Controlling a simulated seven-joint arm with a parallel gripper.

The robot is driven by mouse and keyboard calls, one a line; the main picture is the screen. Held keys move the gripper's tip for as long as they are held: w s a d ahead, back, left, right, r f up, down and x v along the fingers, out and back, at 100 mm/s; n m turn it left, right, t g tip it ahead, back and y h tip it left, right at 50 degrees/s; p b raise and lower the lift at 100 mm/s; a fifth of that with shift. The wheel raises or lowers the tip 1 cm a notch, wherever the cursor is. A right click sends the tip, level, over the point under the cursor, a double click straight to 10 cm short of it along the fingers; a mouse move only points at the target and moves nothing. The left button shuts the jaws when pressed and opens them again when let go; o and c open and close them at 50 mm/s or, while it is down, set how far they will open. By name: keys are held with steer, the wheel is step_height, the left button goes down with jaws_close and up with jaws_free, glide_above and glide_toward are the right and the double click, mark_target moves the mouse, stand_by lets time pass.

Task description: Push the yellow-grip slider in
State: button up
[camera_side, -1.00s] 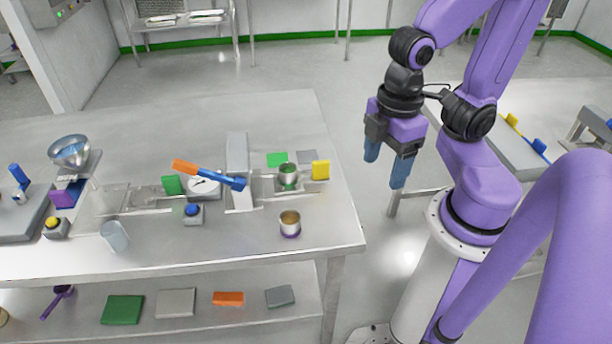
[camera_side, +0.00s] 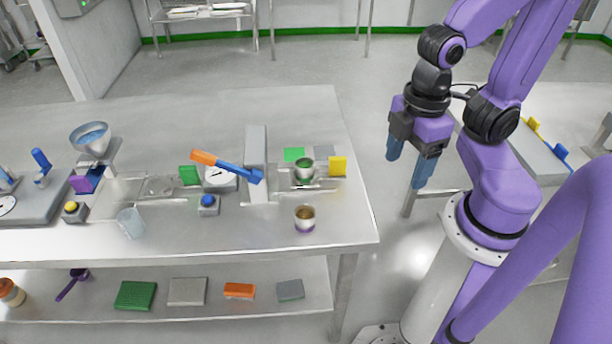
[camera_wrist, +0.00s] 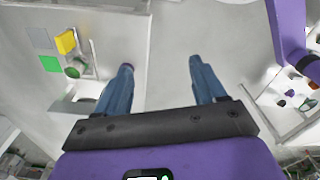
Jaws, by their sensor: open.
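The yellow grip (camera_side: 338,166) stands upright at the right end of a flat metal slider near the table's right end. A green-topped metal cup (camera_side: 304,170) stands on the slider, left of the grip. A tall grey upright block (camera_side: 256,163) stands at the slider's left end. In the wrist view the yellow grip (camera_wrist: 66,42) is at upper left, beside the cup (camera_wrist: 76,67). My gripper (camera_side: 409,165) is open and empty, fingers pointing down, right of the table edge and apart from the grip. Its fingers also show in the wrist view (camera_wrist: 161,64).
A blue lever with an orange end (camera_side: 228,166) leans by the block, near a dial and a blue button (camera_side: 208,203). Another table (camera_side: 560,95) is at right.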

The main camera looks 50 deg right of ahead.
stand_by(0.3)
steer(key=c, duration=0.4)
steer(key=shift+w, duration=0.25)
steer(key=shift+c, duration=0.6)
steer(key=m, duration=0.4)
glide_above(338, 158)
step_height(338, 158, down, 4)
step_height(338, 158, down, 18)
steer(key=shift+r, duration=0.2)
jaws_close()
